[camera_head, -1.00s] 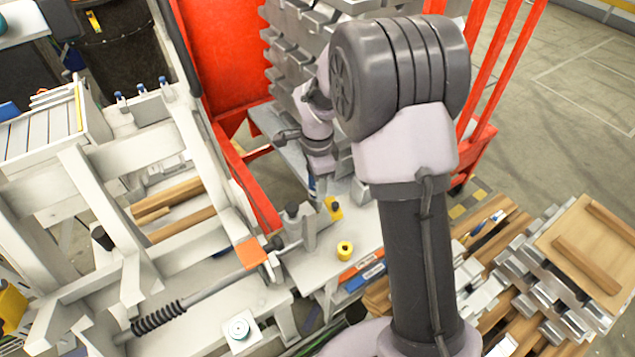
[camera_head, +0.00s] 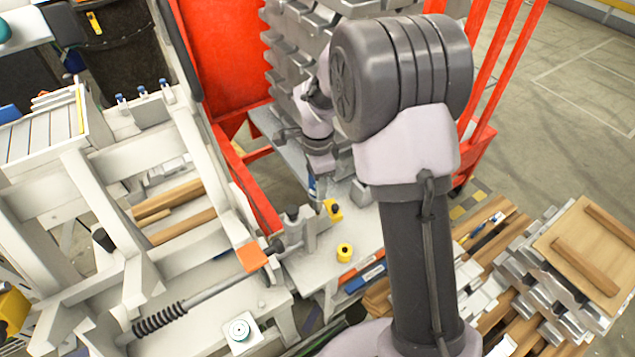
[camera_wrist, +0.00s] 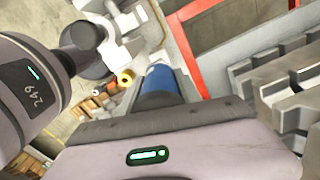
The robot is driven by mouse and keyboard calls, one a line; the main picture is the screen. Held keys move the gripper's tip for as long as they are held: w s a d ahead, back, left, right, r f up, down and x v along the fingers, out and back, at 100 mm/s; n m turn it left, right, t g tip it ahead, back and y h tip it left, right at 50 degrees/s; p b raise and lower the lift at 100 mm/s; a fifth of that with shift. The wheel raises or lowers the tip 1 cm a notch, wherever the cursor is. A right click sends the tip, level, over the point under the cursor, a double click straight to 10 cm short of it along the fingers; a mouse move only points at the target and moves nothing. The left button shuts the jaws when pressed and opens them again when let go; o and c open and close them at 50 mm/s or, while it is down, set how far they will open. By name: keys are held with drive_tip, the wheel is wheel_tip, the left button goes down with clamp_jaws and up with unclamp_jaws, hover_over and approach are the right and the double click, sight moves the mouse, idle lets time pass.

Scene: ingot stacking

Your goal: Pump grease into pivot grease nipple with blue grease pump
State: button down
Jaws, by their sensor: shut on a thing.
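The blue grease pump (camera_wrist: 160,87) shows in the wrist view as a blue cylinder just beyond the dark front edge of my gripper (camera_wrist: 160,112). My gripper is shut on it, though the fingers are mostly hidden. In the head view my gripper (camera_head: 317,172) hangs below my wrist, with a small blue part of the pump (camera_head: 312,186) under it, above the grey-white bench. A grey pivot block (camera_head: 293,215) with a dark top stands just left and below, at the end of a long rod. I cannot make out the nipple itself, or whether the pump touches anything.
A yellow ring (camera_head: 344,252) and a yellow piece (camera_head: 333,210) are on the bench near the pivot. A red frame (camera_head: 243,175) and stacked grey ingots (camera_head: 285,70) stand close behind. A white machine frame (camera_head: 90,200) fills the left. Pallets with ingots lie at right.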

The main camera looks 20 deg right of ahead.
drive_tip(key=shift+f+b, duration=0.55)
drive_tip(key=shift+f, duration=0.15)
idle(0.9)
drive_tip(key=shift+r+p, duration=0.45)
drive_tip(key=shift+r, duration=0.25)
drive_tip(key=shift+f+b, duration=0.75)
drive_tip(key=shift+f, duration=0.05)
idle(0.6)
drive_tip(key=shift+r, duration=0.1)
drive_tip(key=shift+r+p, duration=0.55)
drive_tip(key=shift+r, duration=0.25)
wheel_tip(320, 180, up, 6)
drive_tip(key=p, duration=0.4)
idle(0.8)
